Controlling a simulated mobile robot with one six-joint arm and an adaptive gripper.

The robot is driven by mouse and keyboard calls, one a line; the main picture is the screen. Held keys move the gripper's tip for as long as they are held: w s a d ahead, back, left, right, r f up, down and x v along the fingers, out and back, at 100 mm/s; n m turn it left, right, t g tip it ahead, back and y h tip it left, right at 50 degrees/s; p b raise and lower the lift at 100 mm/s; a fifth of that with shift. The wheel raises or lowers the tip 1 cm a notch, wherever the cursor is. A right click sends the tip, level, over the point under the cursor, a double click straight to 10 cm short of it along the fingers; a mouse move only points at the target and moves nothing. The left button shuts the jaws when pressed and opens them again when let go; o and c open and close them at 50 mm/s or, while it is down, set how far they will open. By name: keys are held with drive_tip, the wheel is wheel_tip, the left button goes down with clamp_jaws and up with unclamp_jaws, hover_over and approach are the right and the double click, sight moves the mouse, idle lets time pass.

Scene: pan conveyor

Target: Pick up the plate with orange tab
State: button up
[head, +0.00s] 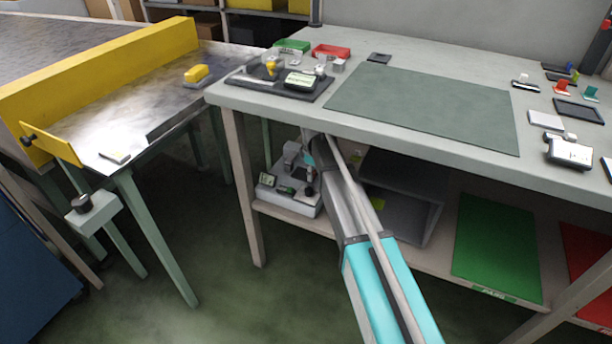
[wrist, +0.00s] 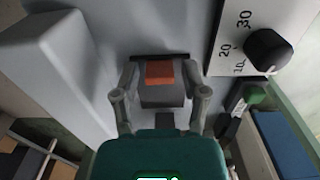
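In the wrist view, the orange tab (wrist: 160,72) sits on top of a small grey block-like piece (wrist: 161,97), set in front of a dark slot in a light grey housing. The rest of any plate behind it is hidden. My gripper (wrist: 161,84) has one finger on each side of this piece, spread about as wide as it. The fingers look open; whether they touch its sides I cannot tell. In the head view my arm reaches to the grey machine (head: 289,196) on the shelf under the bench, and the tab cannot be made out there.
A dial (wrist: 268,51) with a numbered scale is close on the right in the wrist view. A tall light grey wall (wrist: 60,75) rises on the left. In the head view, the bench top (head: 250,99) overhangs the machine, and a grey open box (head: 402,197) stands to its right.

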clamp_jaws()
drive_tip(key=shift+r, duration=0.2)
wheel_tip(320, 180, up, 3)
drive_tip(key=p, duration=0.3)
drive_tip(key=shift+f, duration=0.15)
drive_tip(key=s+a, duration=0.3)
drive_tip(key=s, duration=0.5)
drive_tip(key=s+a, duration=0.3)
drive_tip(key=s, duration=0.6)
drive_tip(key=shift+r, duration=0.25)
